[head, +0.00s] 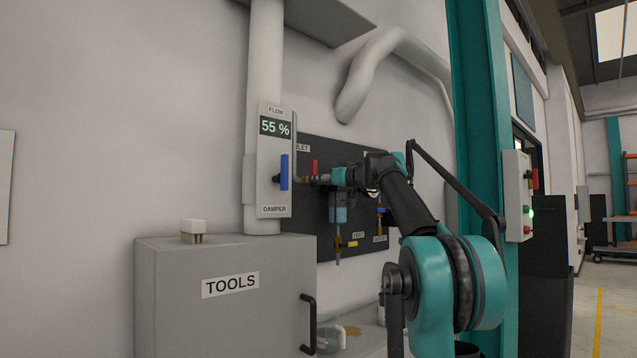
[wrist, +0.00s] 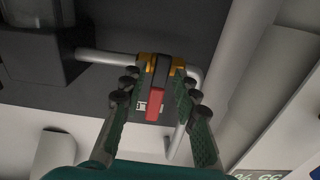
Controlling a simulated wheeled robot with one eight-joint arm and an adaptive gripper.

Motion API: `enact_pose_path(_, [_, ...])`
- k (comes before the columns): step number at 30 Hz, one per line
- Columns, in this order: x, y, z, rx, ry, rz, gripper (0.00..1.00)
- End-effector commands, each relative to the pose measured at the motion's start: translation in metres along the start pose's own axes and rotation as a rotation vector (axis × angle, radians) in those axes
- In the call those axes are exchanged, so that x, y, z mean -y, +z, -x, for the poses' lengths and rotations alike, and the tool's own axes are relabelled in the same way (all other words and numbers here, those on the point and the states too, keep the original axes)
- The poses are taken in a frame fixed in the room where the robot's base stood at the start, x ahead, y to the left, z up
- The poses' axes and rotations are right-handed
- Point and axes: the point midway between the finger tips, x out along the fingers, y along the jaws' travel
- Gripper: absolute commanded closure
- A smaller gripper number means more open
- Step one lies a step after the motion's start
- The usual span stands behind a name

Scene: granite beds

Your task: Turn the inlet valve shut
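The inlet valve has a red lever (head: 315,167) standing upright on a small brass body on the dark panel, beside a partly hidden label ending in "LET". In the wrist view the red lever (wrist: 155,104) points toward the bottom of the picture from the brass body (wrist: 161,66) on a grey pipe. My gripper (head: 335,177) is at the panel just right of the lever. In the wrist view my gripper (wrist: 158,88) is open, with one finger on each side of the lever and visible gaps. Contact at the fingertips cannot be told.
A damper box (head: 272,165) with a blue lever (head: 284,172) and a 55 % display stands left of the valve. A yellow vent lever (head: 351,244) and another blue-handled valve (head: 381,210) sit lower. The tools cabinet (head: 225,300) stands in front at left.

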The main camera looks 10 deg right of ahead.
Motion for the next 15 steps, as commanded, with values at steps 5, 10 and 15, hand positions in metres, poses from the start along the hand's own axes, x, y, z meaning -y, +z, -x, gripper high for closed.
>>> enact_pose_path(5, [0.000, 0.000, 0.012, 0.000, 0.001, -0.001, 0.70])
enact_pose_path(10, [-0.001, 0.000, 0.030, 0.000, 0.002, -0.001, 0.70])
enact_pose_path(15, [-0.001, 0.000, 0.049, 0.000, 0.002, -0.001, 0.70])
